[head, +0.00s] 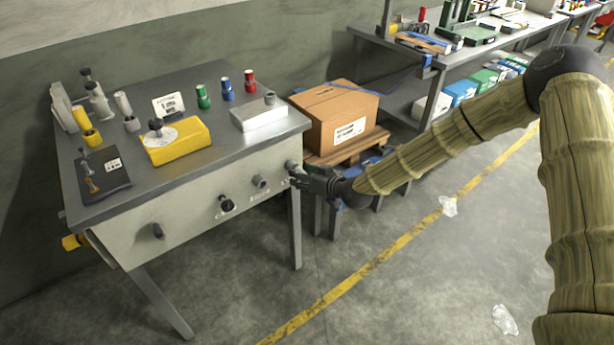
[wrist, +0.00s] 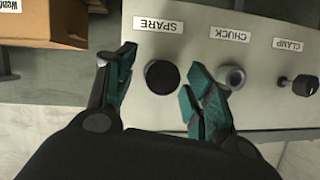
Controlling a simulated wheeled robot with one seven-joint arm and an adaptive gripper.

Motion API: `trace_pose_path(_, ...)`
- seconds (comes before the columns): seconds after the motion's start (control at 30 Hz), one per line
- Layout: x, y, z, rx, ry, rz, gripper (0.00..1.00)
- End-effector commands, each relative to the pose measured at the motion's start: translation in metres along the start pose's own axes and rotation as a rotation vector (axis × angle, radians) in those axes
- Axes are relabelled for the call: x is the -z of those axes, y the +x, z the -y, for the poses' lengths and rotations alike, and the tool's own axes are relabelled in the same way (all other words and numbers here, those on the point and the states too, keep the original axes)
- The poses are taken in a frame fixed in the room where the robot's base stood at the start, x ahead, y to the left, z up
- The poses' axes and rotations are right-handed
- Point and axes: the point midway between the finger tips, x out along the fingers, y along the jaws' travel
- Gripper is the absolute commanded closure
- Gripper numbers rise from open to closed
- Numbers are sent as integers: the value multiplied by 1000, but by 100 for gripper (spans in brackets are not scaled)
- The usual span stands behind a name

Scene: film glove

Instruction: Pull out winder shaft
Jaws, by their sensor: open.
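The grey workbench has a pale front panel (head: 180,215) with a row of knobs and stubs. My gripper (head: 297,176) is open at the right end of this panel. In the wrist view the fingers (wrist: 158,88) stand on either side of a round black stub (wrist: 162,77) labelled SPARE, with no clear contact. A grey hollow stub (wrist: 232,77) labelled CHUCK and a black knob (wrist: 305,84) labelled CLAMP sit farther right there. In the head view a dark knob (head: 157,230) sits at the panel's left. No label I can read says winder shaft.
On the benchtop are a yellow block (head: 175,142), a white box (head: 259,112) and several coloured cylinders. A cardboard box (head: 335,115) on a pallet stands close behind my gripper. Bench legs stand below. The floor in front of the bench is open, with a yellow line (head: 330,297).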

Motion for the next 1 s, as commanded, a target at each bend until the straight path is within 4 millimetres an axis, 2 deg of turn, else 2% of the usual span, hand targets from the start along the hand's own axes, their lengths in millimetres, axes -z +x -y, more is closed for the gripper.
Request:
trace_pose_path(0.17,0,0,0,0,0,0,47)
trace_pose_path(0.27,0,0,0,0,0,0,62)
trace_pose_path(0.47,0,0,0,0,0,0,98)
trace_pose_path(1.0,-2,-5,-1,-1,-1,0,98)
